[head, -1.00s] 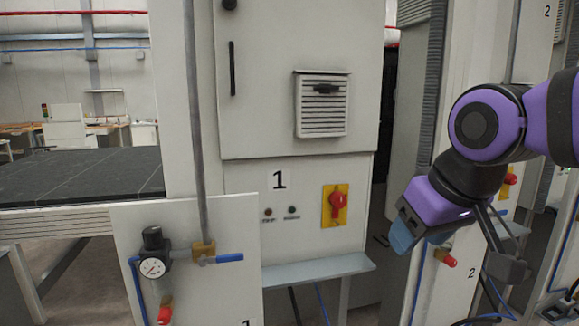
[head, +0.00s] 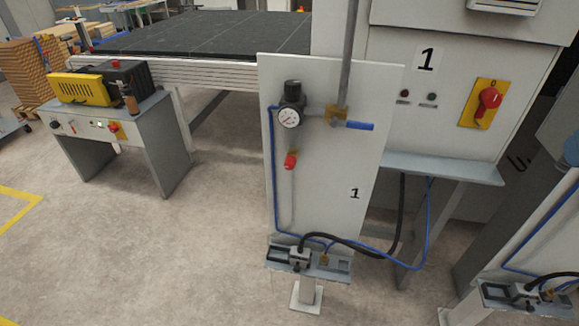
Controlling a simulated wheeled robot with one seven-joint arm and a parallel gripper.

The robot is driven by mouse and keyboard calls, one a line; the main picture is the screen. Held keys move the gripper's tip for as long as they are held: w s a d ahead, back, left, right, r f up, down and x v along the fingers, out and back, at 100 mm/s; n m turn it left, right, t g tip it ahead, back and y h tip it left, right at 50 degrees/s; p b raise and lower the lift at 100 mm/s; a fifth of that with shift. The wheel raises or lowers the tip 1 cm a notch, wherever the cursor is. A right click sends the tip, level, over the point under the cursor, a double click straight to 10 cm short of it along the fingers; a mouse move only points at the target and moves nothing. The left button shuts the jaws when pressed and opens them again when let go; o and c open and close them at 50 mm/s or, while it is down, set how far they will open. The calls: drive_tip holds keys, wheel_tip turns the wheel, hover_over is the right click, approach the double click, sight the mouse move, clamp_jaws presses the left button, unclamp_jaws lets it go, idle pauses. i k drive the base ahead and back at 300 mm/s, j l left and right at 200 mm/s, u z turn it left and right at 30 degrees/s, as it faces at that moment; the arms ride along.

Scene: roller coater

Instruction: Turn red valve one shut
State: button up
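The small red valve (head: 290,161) is on white panel one (head: 335,180), below a round pressure gauge (head: 289,117). It is on a short pipe, and its exact handle angle is too small to tell. A blue lever (head: 358,125) lies level to the right of the gauge, beside a brass fitting.
A cabinet marked 1 with a red rotary switch (head: 490,98) on a yellow plate stands behind the panel. Hoses run to a foot bracket (head: 308,260) below. A grey bench (head: 110,118) stands at left; the floor (head: 190,240) in front is clear.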

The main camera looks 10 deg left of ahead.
sight(291, 161)
drive_tip(key=l+u, duration=0.1)
drive_tip(key=u, duration=0.3)
drive_tip(key=l+u, duration=0.15)
drive_tip(key=u, duration=0.25)
drive_tip(key=l+u, duration=0.1)
drive_tip(key=u, duration=0.3)
drive_tip(key=l+u, duration=0.15)
drive_tip(key=u, duration=0.25)
drive_tip(key=k+j, duration=0.05)
